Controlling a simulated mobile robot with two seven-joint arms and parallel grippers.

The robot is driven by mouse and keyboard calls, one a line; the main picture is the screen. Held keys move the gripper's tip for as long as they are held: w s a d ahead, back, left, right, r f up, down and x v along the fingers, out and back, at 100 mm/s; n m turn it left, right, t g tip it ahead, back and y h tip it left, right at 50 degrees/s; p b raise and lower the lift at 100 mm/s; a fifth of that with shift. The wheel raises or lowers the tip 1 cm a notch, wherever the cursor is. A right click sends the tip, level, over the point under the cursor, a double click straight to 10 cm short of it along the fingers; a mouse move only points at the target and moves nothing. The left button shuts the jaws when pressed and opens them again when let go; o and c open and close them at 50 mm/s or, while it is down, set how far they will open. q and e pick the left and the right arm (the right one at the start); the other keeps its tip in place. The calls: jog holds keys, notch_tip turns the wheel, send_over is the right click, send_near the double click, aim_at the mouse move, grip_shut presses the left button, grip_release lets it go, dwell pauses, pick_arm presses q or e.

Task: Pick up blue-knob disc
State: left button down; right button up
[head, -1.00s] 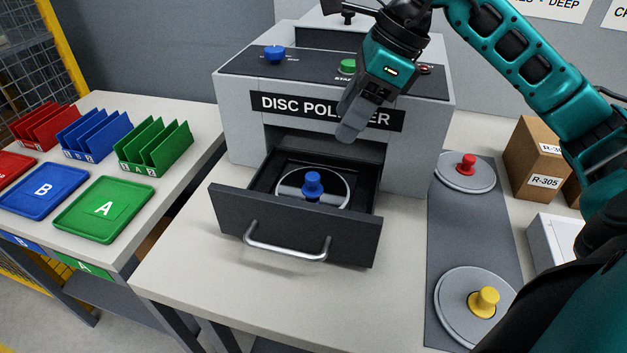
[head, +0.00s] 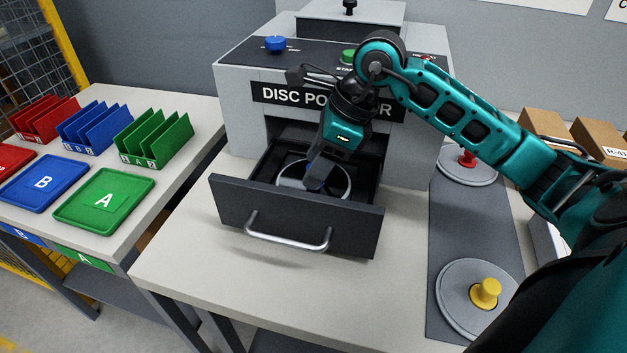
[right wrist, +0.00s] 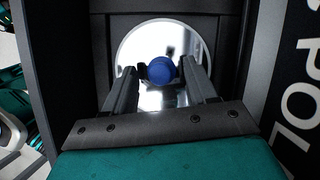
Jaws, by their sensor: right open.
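The blue-knob disc lies in the open drawer (head: 235,206) of the disc polisher. In the head view only part of its shiny disc (head: 292,177) shows, as my gripper hides the knob. In the right wrist view the blue knob (right wrist: 161,69) stands on the mirror-like disc (right wrist: 140,50). My right gripper (head: 313,182) points down into the drawer over the disc. In the right wrist view its fingers (right wrist: 162,75) are open, one on each side of the knob. I cannot tell whether they touch it. My left gripper is not in view.
The polisher (head: 240,115) stands behind the drawer, whose handle (head: 290,240) faces front. A yellow-knob disc (head: 460,300) and a red-knob disc (head: 450,170) lie on a grey mat at right. Trays (head: 75,225) and racks (head: 170,140) fill the left table. The table before the drawer is clear.

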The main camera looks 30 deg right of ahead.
jog(key=shift+c, duration=0.2)
grip_shut()
dwell(0.3)
jog(key=shift+r, duration=0.15)
